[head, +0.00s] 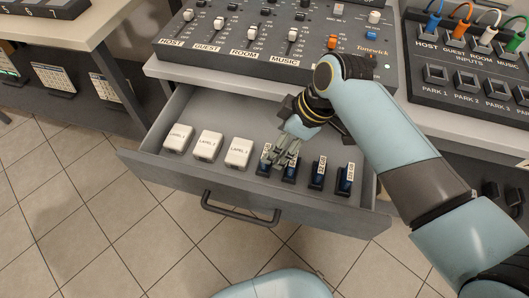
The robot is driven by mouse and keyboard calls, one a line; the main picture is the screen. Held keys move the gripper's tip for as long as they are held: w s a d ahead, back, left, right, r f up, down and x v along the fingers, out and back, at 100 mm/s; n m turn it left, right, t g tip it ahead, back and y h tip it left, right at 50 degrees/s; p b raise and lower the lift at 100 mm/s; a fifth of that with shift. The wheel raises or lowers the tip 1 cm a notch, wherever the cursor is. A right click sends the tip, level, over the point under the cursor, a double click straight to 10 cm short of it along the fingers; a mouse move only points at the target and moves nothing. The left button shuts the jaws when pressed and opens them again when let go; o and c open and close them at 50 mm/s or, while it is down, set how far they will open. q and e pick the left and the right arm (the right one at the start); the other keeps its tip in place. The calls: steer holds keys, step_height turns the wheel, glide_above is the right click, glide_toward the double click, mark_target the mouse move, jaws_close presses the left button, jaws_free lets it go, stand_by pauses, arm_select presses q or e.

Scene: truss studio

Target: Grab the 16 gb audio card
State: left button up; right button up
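Several small dark blue audio cards with white labels stand in a row in the open grey drawer in the head view. The leftmost card (263,163) and the second card (289,175) are partly covered by my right gripper (283,160). To their right stand a third card (317,174) and a fourth card (345,180), both uncovered. The labels are too small to read surely, so I cannot tell which is 16 gb. My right gripper points down at the first two cards; whether it touches or grips one is unclear. My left gripper is out of view.
White lapel boxes (209,145) stand left of the cards. The drawer (165,172) has a dark handle (240,210) and raised walls. A mixing console (270,45) and an inputs panel (470,65) sit on the desk above. Tiled floor is clear at left.

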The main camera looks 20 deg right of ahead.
steer(key=shift+x, duration=0.95)
steer(key=b+x, duration=0.1)
steer(key=x, duration=0.4)
steer(key=shift+a, duration=0.25)
steer(key=shift+c, duration=1.4)
steer(key=c, duration=0.7)
steer(key=shift+c, duration=0.8)
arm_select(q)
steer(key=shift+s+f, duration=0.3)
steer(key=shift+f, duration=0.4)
arm_select(e)
steer(key=shift+r, duration=0.1)
